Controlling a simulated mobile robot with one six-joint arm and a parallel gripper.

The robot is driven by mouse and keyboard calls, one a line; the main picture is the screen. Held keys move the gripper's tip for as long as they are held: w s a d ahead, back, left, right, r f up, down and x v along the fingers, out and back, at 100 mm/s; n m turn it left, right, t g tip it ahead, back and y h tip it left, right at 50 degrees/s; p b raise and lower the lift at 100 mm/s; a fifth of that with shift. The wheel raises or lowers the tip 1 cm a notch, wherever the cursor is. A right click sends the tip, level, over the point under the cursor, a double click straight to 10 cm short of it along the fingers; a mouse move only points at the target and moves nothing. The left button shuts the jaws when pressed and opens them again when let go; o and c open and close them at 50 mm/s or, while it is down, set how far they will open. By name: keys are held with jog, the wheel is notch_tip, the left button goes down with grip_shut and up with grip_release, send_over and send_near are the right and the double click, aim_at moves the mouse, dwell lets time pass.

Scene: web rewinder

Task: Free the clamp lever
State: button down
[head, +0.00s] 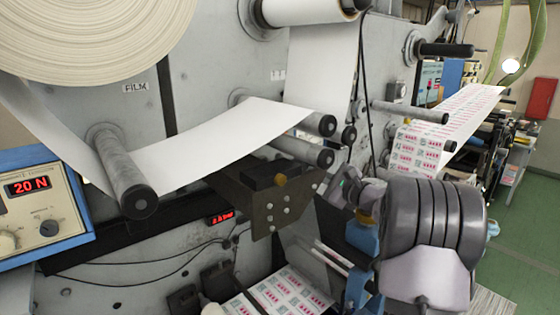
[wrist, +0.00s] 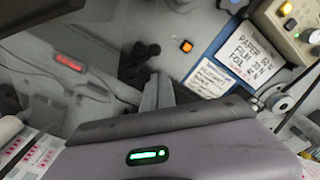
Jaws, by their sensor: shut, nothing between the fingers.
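My gripper (wrist: 158,92) shows in the wrist view above the pale purple housing with a green light. Its fingers are shut and hold nothing. A dark knobbed part (wrist: 138,60) lies just beyond the fingertips; I cannot tell if it is the clamp lever or if it touches them. In the head view a dark bracket plate (head: 265,212) with bolts and a small amber-topped piece (head: 280,180) sits below the web. No clamp lever can be made out there with certainty. My arm covers the area to the right of the bracket.
A tension box (head: 40,205) reads 20 N. A small red display (head: 222,217) and cables are below. Printed web (head: 440,130) runs at right; green floor lies beyond.

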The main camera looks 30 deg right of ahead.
jog(key=w+a+p, duration=0.1)
jog(key=w+p, duration=0.2)
jog(key=w, duration=0.7)
jog(key=shift+f, duration=0.25)
jog(key=shift+w, duration=0.1)
jog(key=shift+b, duration=0.4)
jog(key=shift+s+a+r+n+b, duration=0.15)
jog(key=shift+a+n+b, duration=0.85)
jog(key=shift+b, duration=1.85)
jog(key=shift+s+a+r+n+b, duration=0.1)
jog(key=shift+a+r+n+b, duration=0.4)
jog(key=shift+n+b, duration=1.65)
jog(key=shift+s+a+n+b, duration=0.1)
jog(key=shift+a+n+b, duration=0.6)
jog(key=shift+b, duration=2.85)
jog(key=shift+a+m, duration=0.25)
jog(key=shift+r, duration=0.1)
